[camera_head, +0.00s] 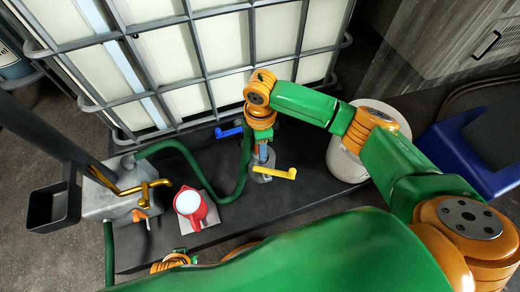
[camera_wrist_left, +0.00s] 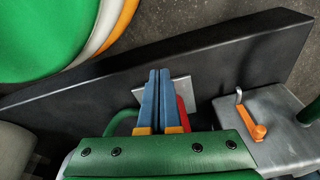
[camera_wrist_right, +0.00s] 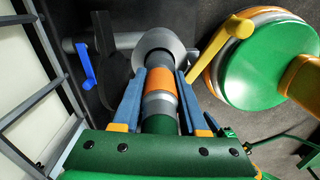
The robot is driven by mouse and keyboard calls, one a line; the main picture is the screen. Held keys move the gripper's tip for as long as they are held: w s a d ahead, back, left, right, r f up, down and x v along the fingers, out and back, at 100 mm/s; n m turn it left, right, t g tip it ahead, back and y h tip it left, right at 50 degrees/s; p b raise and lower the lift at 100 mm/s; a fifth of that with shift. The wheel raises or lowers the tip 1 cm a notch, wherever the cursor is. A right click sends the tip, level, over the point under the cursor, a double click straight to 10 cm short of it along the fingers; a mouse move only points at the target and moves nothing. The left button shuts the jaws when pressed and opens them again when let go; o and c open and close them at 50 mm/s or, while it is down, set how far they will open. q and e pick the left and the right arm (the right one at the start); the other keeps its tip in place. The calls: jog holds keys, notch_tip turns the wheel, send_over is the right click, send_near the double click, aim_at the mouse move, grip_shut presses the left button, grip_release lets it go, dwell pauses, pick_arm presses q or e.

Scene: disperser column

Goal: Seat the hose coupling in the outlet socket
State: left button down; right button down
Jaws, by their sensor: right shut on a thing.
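My right gripper (camera_head: 263,155) points down in front of the caged tank and is shut on the hose coupling. In the right wrist view, its blue fingers (camera_wrist_right: 158,90) flank the coupling (camera_wrist_right: 158,82), a grey cylinder with an orange band on the green hose (camera_wrist_right: 160,124). Beyond the coupling's far end is the flared grey outlet socket (camera_wrist_right: 165,42). The two line up closely there; I cannot tell how deep the coupling sits. My left gripper (camera_wrist_left: 158,72) appears shut and empty, low at the front in the head view (camera_head: 172,260).
A yellow lever (camera_head: 275,173) is beside the outlet, and a blue lever (camera_head: 228,132) is to its left. A red jug (camera_head: 196,211) stands on a pale plate. A metal box (camera_head: 115,202) with a brass tap (camera_head: 130,189) is at left. The green hose (camera_head: 213,190) loops between box and gripper.

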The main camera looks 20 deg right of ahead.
jog(key=shift+f, duration=0.7)
jog(key=c, duration=0.7)
grip_release()
jog(key=shift+a, duration=0.1)
pick_arm(q)
jog(key=shift+w+d+r, duration=0.15)
jog(key=shift+w+r, duration=0.45)
jog(key=shift+r, duration=0.2)
pick_arm(e)
jog(key=shift+r, duration=0.1)
notch_tip(320, 180, up, 5)
jog(key=shift+w+f+p, duration=0.1)
jog(key=shift+f+p, duration=0.05)
jog(key=shift+p, duration=1)
notch_tip(320, 180, up, 6)
jog(key=p, duration=0.2)
jog(key=shift+p, duration=0.35)
pick_arm(q)
jog(key=s+a+f, duration=0.3)
jog(key=s, duration=0.2)
jog(key=shift+s, duration=0.4)
pick_arm(e)
jog(key=shift+r, duration=0.55)
